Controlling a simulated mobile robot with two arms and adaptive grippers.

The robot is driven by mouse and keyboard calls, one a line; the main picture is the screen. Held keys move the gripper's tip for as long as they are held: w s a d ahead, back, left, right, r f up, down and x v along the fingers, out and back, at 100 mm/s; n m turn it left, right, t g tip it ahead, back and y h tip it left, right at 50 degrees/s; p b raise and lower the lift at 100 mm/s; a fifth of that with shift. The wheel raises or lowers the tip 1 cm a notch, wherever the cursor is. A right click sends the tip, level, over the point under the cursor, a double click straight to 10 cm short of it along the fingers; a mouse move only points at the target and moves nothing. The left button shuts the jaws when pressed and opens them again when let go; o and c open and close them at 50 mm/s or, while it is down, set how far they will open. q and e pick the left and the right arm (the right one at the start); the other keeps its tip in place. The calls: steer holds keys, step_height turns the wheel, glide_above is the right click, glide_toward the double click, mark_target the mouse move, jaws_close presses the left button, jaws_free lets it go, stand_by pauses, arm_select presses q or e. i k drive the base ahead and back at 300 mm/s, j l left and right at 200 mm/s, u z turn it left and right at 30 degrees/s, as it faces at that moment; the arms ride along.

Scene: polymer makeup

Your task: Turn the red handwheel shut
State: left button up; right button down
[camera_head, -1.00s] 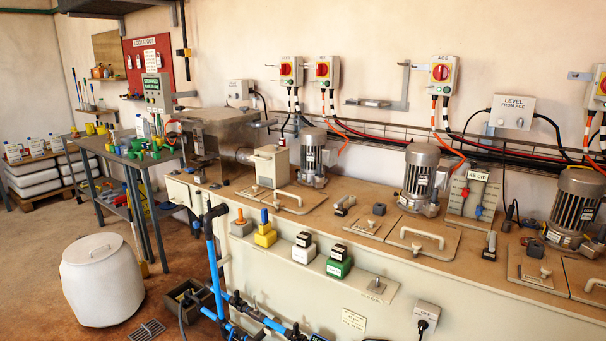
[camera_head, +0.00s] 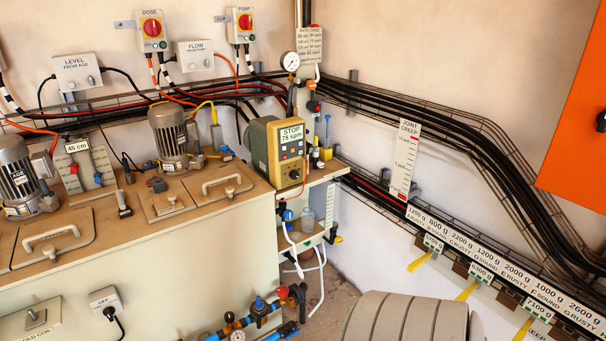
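A small red part (camera_head: 283,292) sits on the pipework low at the floor, below the dosing pump. It looks like a valve wheel, but it is too small to be sure or to tell how far it is turned. A blue valve knob (camera_head: 259,304) is just left of it on the blue pipe. Another small red part (camera_head: 314,107) is on the upright pipe below the pressure gauge (camera_head: 290,62). Neither of my grippers shows in the head view.
The dosing pump (camera_head: 279,150) reads STOP, 75 spm, at the tank's right end. The long tank (camera_head: 215,245) blocks the left. A grey ribbed rounded shape (camera_head: 385,318) fills the bottom middle. An orange panel (camera_head: 580,140) hangs right. Some floor (camera_head: 335,285) shows beside the pump stand.

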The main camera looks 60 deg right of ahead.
mark_target(282, 290)
steer(key=z, duration=1.85)
